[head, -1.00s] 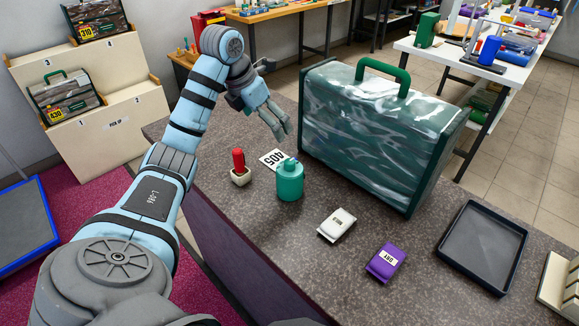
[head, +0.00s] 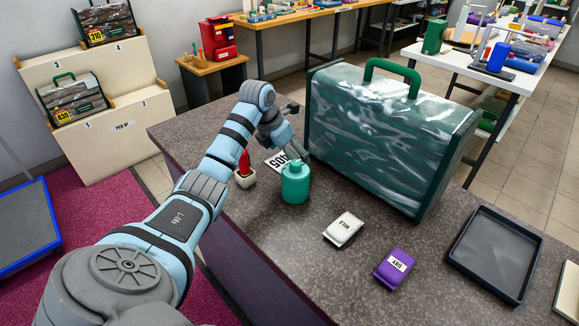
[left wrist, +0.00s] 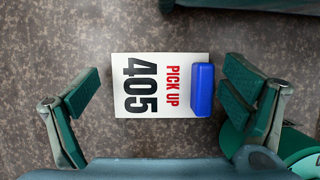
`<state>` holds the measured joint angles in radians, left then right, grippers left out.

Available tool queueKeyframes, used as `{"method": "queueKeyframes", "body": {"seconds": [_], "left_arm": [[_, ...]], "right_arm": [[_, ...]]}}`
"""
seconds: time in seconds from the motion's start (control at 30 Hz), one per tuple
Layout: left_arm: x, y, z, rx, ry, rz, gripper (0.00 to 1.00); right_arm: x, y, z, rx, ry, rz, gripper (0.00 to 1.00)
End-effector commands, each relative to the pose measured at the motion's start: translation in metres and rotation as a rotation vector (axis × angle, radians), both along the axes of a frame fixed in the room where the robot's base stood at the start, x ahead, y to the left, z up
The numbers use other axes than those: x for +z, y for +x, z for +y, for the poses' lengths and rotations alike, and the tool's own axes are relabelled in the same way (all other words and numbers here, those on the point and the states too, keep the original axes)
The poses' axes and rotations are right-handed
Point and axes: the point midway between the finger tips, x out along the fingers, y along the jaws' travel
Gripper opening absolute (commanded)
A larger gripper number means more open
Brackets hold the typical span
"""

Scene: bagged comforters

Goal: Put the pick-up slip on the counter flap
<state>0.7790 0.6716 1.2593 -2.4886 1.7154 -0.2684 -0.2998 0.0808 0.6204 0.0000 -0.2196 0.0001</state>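The pick-up slip (head: 276,161) is a white card marked 405, lying flat on the speckled counter (head: 330,275). In the left wrist view the slip (left wrist: 140,97) has a blue block (left wrist: 203,90) at its right end. My left gripper (head: 292,148) is low over the slip. Its fingers (left wrist: 163,105) are open, one on each side of the slip and apart from it. In the head view the arm and gripper hide part of the slip. No separate counter flap can be made out. My right gripper is not in view.
A teal bottle (head: 295,183) stands close in front of the slip, with a red-handled stamp (head: 245,172) to its left. A large bagged comforter (head: 385,140) stands behind. White (head: 343,229) and purple (head: 394,268) packets and a dark tray (head: 495,252) lie to the right.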

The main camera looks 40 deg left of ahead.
Motion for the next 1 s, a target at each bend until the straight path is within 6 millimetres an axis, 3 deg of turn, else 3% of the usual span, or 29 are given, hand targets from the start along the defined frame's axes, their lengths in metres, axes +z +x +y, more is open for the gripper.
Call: {"method": "queueKeyframes", "body": {"seconds": [0.07, 0.5, 1.0], "left_arm": [[0.0002, -0.0001, 0.0001, 0.0, 0.0, 0.0, 0.73], [0.0004, -0.0001, 0.0002, 0.0, 0.0, 0.0, 0.02], [0.009, 0.0006, 0.0001, 0.0, 0.0, -0.003, 0.0]], "right_arm": [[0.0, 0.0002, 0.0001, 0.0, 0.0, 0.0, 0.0], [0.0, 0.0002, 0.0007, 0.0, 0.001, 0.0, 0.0], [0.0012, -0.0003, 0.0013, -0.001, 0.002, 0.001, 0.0]]}}
